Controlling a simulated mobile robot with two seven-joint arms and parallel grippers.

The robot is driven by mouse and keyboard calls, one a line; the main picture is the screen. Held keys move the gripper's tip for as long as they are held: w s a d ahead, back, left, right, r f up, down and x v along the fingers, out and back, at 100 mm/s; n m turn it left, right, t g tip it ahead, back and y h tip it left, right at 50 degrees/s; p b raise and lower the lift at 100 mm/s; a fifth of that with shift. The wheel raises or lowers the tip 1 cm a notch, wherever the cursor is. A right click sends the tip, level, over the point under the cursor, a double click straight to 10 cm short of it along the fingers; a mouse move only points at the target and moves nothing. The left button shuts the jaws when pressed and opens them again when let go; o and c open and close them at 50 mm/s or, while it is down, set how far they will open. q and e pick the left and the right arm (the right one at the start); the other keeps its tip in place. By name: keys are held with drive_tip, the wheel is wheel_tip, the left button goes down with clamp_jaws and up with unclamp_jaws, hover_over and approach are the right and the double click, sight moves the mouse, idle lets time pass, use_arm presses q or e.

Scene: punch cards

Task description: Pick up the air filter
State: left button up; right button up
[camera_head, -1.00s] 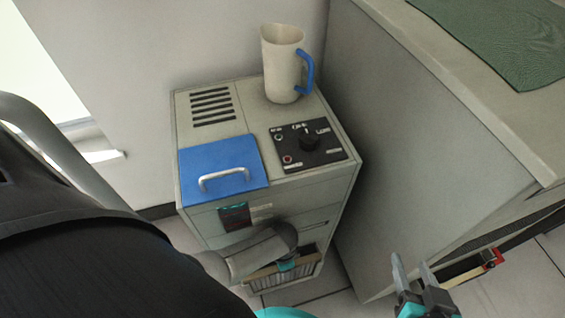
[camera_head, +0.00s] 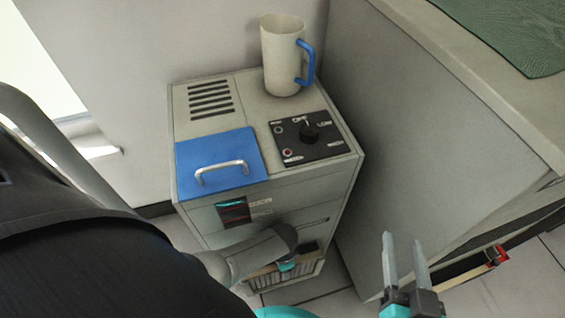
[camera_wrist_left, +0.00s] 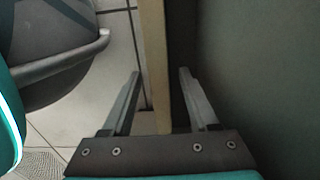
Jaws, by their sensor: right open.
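The air filter (camera_head: 268,278) is a pleated panel with a beige frame, standing low at the front of the grey machine (camera_head: 180,110). My left gripper is at its top edge in the head view, mostly hidden by my own arm. In the left wrist view the left gripper (camera_wrist_left: 159,72) is open, its fingers on either side of a beige strip (camera_wrist_left: 153,40) that looks like the filter's frame, with gaps visible on both sides. My right gripper (camera_head: 403,240) is open and empty at the lower right, apart from the filter.
A cream jug (camera_head: 281,60) with a blue handle stands on the machine, beside a blue lid (camera_head: 215,155) and a black dial panel (camera_head: 310,140). A grey bench (camera_head: 450,120) bearing a green mat (camera_head: 515,30) closes off the right. A red part (camera_head: 498,256) sits low at right.

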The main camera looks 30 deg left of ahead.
use_arm(q)
clamp_jaws()
drive_tip(key=shift+r, duration=0.1)
idle(0.7)
